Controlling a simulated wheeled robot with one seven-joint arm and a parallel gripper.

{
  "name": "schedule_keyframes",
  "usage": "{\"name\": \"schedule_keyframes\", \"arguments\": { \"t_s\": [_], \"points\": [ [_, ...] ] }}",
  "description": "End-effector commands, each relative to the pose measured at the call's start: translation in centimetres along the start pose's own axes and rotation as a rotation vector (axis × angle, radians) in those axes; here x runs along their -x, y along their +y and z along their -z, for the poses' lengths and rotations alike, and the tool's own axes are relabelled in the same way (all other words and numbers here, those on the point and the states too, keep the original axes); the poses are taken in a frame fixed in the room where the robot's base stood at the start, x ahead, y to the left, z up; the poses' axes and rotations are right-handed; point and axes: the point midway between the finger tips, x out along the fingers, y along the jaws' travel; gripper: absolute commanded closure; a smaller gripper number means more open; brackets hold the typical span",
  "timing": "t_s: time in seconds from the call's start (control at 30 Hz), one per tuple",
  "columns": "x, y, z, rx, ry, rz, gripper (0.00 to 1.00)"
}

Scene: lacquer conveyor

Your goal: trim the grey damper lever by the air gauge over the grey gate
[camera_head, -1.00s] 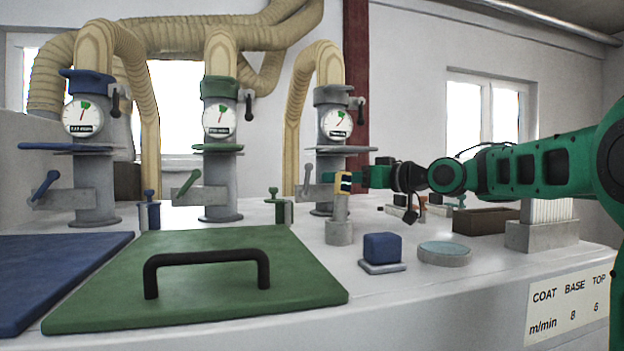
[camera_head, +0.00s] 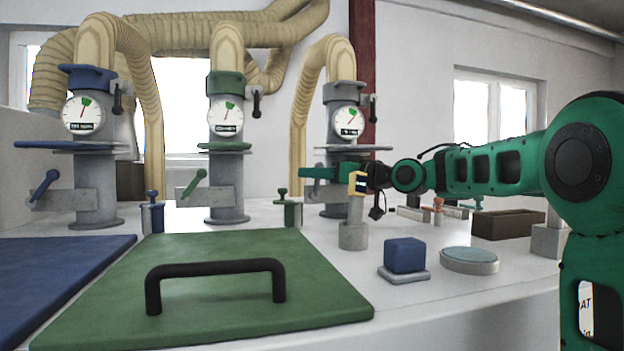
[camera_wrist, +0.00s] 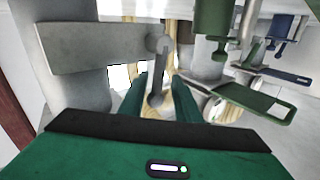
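The grey station at the right of the row bears a round air gauge (camera_head: 347,119) with a green mark and a reddish needle pointing up. The grey gate (camera_head: 348,148) is a flat plate just under it. My gripper (camera_head: 305,172) is level in front of this station, below the gate. In the wrist view, the grey damper lever (camera_wrist: 156,85) runs from its pivot on a grey bracket (camera_wrist: 95,47) down between the two green fingertips (camera_wrist: 158,82). The fingers are apart, with gaps visible beside the lever. In the head view my gripper hides the lever.
Green (camera_head: 192,184) and blue (camera_head: 45,186) levers belong to the other stations. A grey post (camera_head: 353,236) stands below my gripper. A green lid (camera_head: 210,325) with a black handle (camera_head: 215,268) lies in front; a blue block (camera_head: 404,255) and round dish (camera_head: 469,258) stand right.

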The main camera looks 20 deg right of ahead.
Motion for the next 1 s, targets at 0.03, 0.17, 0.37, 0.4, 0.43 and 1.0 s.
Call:
{"name": "schedule_keyframes", "arguments": {
  "t_s": [0.03,0.17,0.37,0.4,0.43,1.0],
  "points": [
    [0.1,0.2,0.0,0.000,0.000,-0.004,0.70],
    [0.4,0.7,0.1,0.000,0.001,-0.009,0.70],
    [0.7,1.0,0.1,0.000,0.002,-0.014,1.00],
    [0.7,1.1,0.1,0.000,0.002,-0.014,1.00],
    [0.7,1.1,0.1,0.000,0.002,-0.015,1.00],
    [1.6,2.3,0.0,-0.175,0.123,-0.005,1.00]
  ]
}}
